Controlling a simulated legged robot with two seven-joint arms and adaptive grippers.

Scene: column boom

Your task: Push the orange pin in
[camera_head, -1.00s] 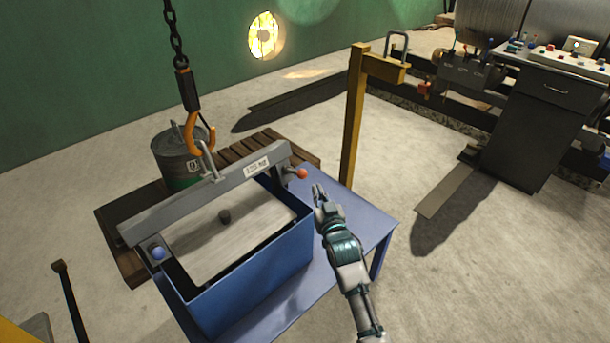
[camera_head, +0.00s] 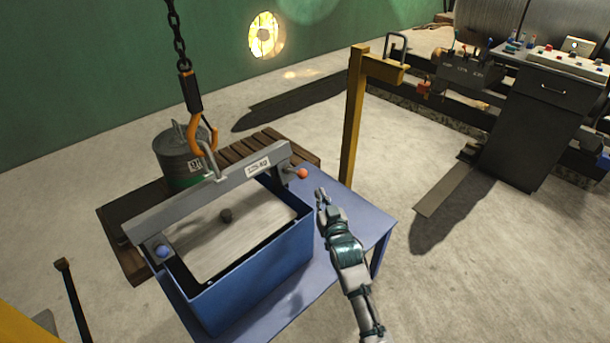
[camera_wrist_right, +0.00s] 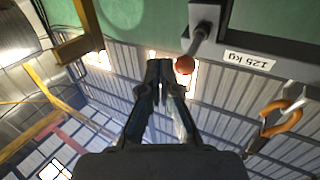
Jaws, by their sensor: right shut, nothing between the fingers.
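The orange pin's round knob (camera_head: 302,173) sticks out at the right end of the grey lifting beam (camera_head: 222,190), above the blue box's rim. In the right wrist view the orange knob (camera_wrist_right: 184,65) sits on a grey rod beside my fingertips. My right gripper (camera_head: 321,194) is shut and empty, just right of and below the knob in the head view. In the right wrist view my gripper's fingertips (camera_wrist_right: 159,64) are together, slightly left of the knob, with no clear contact. A blue knob (camera_head: 162,251) is at the beam's other end. My left gripper is not in view.
The blue box (camera_head: 262,277) with a grey lid plate stands on a blue table (camera_head: 352,225). An orange hook (camera_head: 201,135) on a chain holds the beam. A yellow post (camera_head: 353,120) stands behind the table. A green drum (camera_head: 180,160) stands on pallets.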

